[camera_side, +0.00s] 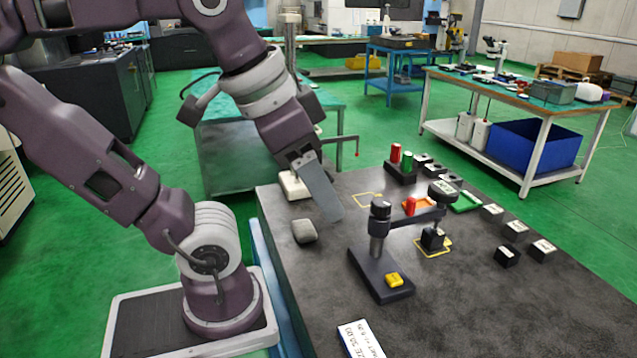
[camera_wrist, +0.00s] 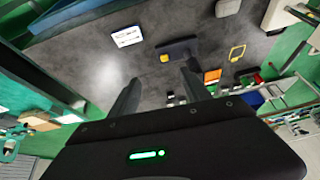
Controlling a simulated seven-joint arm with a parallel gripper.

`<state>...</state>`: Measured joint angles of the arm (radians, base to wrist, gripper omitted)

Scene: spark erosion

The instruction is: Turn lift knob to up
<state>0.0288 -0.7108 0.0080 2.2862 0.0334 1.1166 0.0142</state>
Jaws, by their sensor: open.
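A black stand (camera_side: 383,280) on the dark bench has an upright column and an arm reaching right, with a round dark knob-like head (camera_side: 441,190) bearing a white label at its end. I cannot tell for sure that this is the lift knob, and the label is too small to read. The stand also shows in the wrist view (camera_wrist: 178,47). My gripper (camera_side: 333,212) is above the bench, left of the stand and apart from it. In the wrist view its two fingers (camera_wrist: 160,85) are spread with nothing between them.
A small black block (camera_side: 432,240) stands in a yellow outline under the head. Red and green cylinders (camera_side: 402,158), an orange tray (camera_side: 417,206) and several labelled black blocks (camera_side: 516,230) lie behind and right. The front right bench is clear.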

